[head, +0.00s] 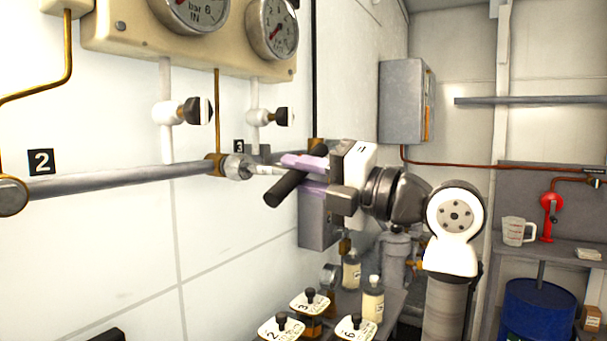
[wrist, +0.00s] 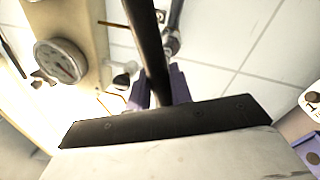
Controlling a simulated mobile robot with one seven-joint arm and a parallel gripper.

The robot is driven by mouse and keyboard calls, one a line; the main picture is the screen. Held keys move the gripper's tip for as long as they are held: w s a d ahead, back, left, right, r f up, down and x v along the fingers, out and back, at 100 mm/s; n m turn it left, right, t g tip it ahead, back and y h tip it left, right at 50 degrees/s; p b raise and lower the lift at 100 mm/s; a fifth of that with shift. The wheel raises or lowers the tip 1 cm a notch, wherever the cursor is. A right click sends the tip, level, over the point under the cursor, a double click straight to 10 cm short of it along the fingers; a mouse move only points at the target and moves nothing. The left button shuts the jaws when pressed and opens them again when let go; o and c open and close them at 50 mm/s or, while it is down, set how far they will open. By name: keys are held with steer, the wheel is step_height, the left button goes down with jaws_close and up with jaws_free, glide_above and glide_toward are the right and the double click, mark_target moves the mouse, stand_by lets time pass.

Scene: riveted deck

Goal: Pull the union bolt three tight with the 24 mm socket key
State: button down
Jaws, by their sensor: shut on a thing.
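My gripper (head: 306,174), with purple fingers, is shut on the black handle of the socket key (head: 288,189). The handle slants across the fingers, and its free end points down and left. A pale shank runs left from the handle to the grey metal end at union three (head: 238,167), beside the "3" label. I cannot tell where the socket ends and the bolt begins, or how fully it is seated. In the wrist view the black handle (wrist: 148,40) passes between the purple fingers (wrist: 163,92), with grey metal fittings (wrist: 171,42) beyond it.
A grey pipe (head: 120,180) runs along the white wall to the union. Two white valves (head: 172,112) and a gauge panel (head: 130,45) sit above. Below stand bottles (head: 373,300) and numbered lidded jars (head: 310,302). A grey box (head: 402,100) hangs behind.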

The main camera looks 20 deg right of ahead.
steer(key=shift+x, duration=1.05)
stand_by(0.6)
steer(key=shift+f, duration=0.1)
steer(key=shift+m, duration=0.6)
steer(key=shift+n, duration=0.3)
steer(key=shift+s+d, duration=0.1)
